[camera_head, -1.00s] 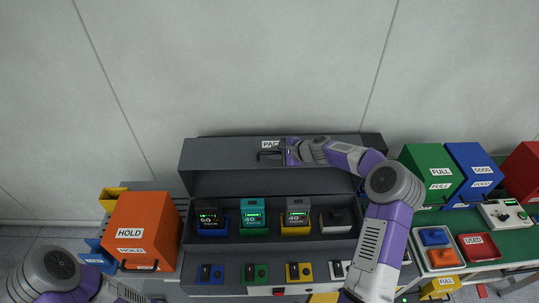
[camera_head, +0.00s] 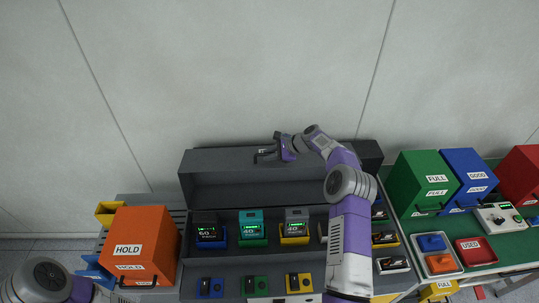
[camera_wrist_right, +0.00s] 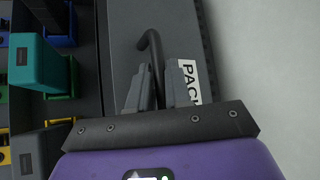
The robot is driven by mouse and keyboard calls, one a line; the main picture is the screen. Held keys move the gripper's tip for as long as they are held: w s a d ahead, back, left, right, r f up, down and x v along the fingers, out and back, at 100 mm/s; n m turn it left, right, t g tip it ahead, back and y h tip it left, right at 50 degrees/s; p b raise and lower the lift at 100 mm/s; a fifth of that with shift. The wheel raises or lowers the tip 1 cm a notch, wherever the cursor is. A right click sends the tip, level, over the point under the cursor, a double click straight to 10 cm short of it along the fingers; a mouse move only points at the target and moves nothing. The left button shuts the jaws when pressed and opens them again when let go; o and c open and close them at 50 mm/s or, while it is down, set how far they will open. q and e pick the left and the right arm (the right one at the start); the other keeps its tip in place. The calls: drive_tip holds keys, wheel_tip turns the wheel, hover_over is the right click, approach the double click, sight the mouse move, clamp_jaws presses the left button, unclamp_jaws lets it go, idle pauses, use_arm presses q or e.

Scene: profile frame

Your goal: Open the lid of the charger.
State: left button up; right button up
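The charger is a long dark grey box whose lid (camera_head: 235,178) stands raised at the back, so the bays below show. A black bar handle (camera_head: 264,154) is on the lid's upper edge. My right gripper (camera_head: 275,152) is at this handle. In the right wrist view, the handle (camera_wrist_right: 153,55) runs between its two grey fingers (camera_wrist_right: 157,88), which are closed around it beside a partly hidden white "PACK" label (camera_wrist_right: 188,80). My left gripper is out of view; only part of my left arm shows at lower left.
Blue, teal and yellow-based packs (camera_head: 251,229) stand in the charger's bays. My right forearm covers part of its right side. An orange HOLD box (camera_head: 150,225) is at left; a green FULL box (camera_head: 420,180) and blue GOOD box (camera_head: 463,175) are at right.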

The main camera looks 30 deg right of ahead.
drive_tip(key=o, duration=0.3)
drive_tip(key=shift+s+a+f, duration=0.1)
drive_tip(key=shift+s+f, duration=0.05)
drive_tip(key=shift+f, duration=0.2)
drive_tip(key=b+v, duration=0.1)
drive_tip(key=v, duration=0.6)
drive_tip(key=shift+d+r, duration=0.2)
drive_tip(key=shift+r, duration=0.2)
